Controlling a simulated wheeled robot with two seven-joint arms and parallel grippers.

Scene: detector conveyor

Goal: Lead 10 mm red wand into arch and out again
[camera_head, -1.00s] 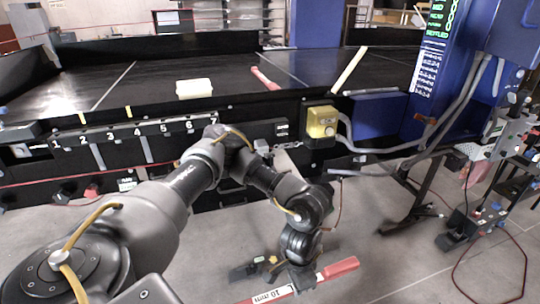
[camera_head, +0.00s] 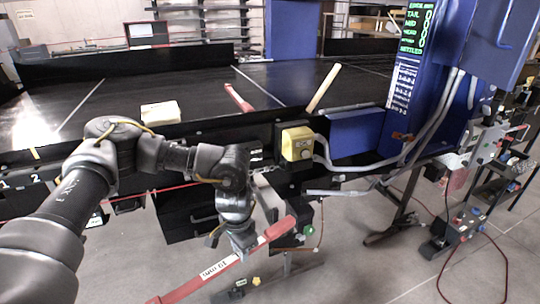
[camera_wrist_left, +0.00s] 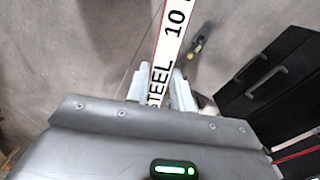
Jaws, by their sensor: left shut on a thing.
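My left gripper (camera_head: 243,248) is shut on a red wand (camera_head: 278,229) in front of the conveyor, out over the floor. The wand has red ends and a white label in the middle, and it slants up to the right. In the left wrist view the white label (camera_wrist_left: 172,45), reading "STEEL 10", runs up from between the fingers (camera_wrist_left: 158,92). The blue detector housing (camera_head: 400,60), which seems to be the arch, stands at the right over the belt, apart from the wand. Its opening does not show clearly. My right gripper is not in view.
On the dark belt (camera_head: 100,95) lie a cream block (camera_head: 160,112), another red stick (camera_head: 238,97) and a pale stick (camera_head: 323,88). A yellow box (camera_head: 297,142) with grey conduits sits on the conveyor's front. A cart (camera_head: 475,160) with cables stands at right.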

